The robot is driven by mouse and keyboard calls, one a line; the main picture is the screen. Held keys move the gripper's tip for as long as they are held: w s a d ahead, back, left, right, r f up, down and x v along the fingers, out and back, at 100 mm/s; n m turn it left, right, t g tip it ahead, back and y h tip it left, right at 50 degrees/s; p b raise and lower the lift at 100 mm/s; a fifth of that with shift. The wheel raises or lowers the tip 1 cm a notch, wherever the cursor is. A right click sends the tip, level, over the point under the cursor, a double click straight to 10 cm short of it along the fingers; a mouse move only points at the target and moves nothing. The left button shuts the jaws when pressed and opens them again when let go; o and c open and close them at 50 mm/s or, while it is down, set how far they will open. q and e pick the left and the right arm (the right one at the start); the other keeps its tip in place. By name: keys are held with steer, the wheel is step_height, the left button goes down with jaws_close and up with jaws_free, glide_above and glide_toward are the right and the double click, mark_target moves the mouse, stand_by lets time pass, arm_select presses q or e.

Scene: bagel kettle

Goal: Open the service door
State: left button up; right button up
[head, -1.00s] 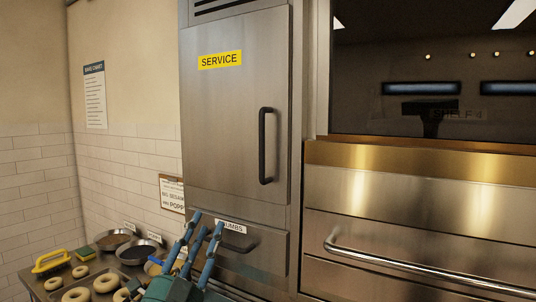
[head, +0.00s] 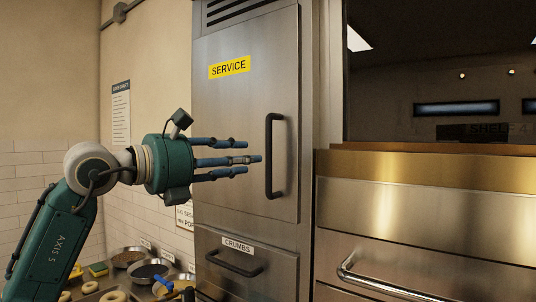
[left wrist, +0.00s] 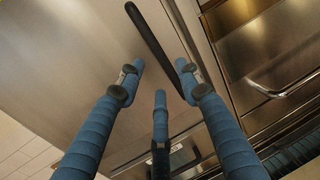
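The service door (head: 240,120) is a steel panel with a yellow SERVICE label (head: 229,68) and looks shut. Its black vertical bar handle (head: 274,156) is on the door's right side. My left gripper (head: 252,160) points right toward the handle, fingers spread and empty, just left of it in the head view. In the left wrist view the dark handle (left wrist: 152,38) runs diagonally beyond the open blue fingers (left wrist: 160,75), apart from them. My right gripper is not in view.
Below the door is a CRUMBS drawer (head: 234,262) with a black handle. To the right is a steel oven front with a long bar handle (head: 385,285). Bowls (head: 128,258) and bagels (head: 115,296) sit on the counter at lower left.

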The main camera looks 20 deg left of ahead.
mark_target(264, 156)
arm_select(q)
steer(key=p+x, duration=0.2)
steer(key=x, duration=0.5)
steer(key=shift+w+d, duration=0.15)
jaws_close()
